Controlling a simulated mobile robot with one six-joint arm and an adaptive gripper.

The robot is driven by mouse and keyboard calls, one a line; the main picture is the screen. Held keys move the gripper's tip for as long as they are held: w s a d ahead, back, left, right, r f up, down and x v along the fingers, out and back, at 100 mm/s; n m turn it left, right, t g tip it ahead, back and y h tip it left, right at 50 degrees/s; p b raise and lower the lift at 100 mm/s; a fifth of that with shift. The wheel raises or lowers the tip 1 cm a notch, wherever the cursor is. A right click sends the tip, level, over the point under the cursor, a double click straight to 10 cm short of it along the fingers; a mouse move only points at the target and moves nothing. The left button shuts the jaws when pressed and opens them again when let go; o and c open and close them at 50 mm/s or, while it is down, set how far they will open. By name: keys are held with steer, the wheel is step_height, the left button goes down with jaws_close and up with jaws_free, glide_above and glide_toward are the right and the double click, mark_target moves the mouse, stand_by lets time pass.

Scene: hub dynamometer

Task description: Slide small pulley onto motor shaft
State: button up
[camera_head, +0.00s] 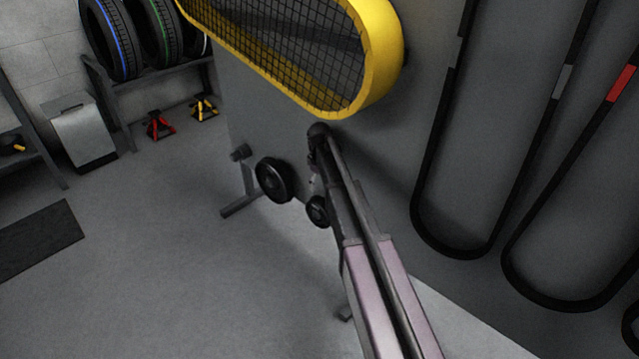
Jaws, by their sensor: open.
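A small dark pulley (318,210) is on the lower part of the grey panel, just left of my arm, which partly covers it. A larger dark pulley (273,180) is to its left. My gripper (314,183) is at the far end of my arm, small, dark and mostly hidden by the arm's own links. It appears just above the small pulley; I cannot tell whether they touch. The gripper is open. I cannot make out the motor shaft for certain.
A yellow guard with black mesh (375,55) sticks out above my arm's end. Black belts (423,165) hang on the panel at right. A panel foot (240,206) stands on the floor. Tyres (113,40), a grey bin (85,130) and jack stands (158,125) are at back left.

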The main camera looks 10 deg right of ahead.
mark_target(319, 202)
steer(key=shift+f+b, duration=4.3)
steer(key=shift+f, duration=0.25)
jaws_close()
steer(key=shift+r, duration=0.1)
steer(key=shift+s+a, duration=0.15)
steer(key=shift+a, duration=0.05)
steer(key=s+a, duration=0.5)
steer(key=a, duration=0.2)
steer(key=shift+s, duration=0.1)
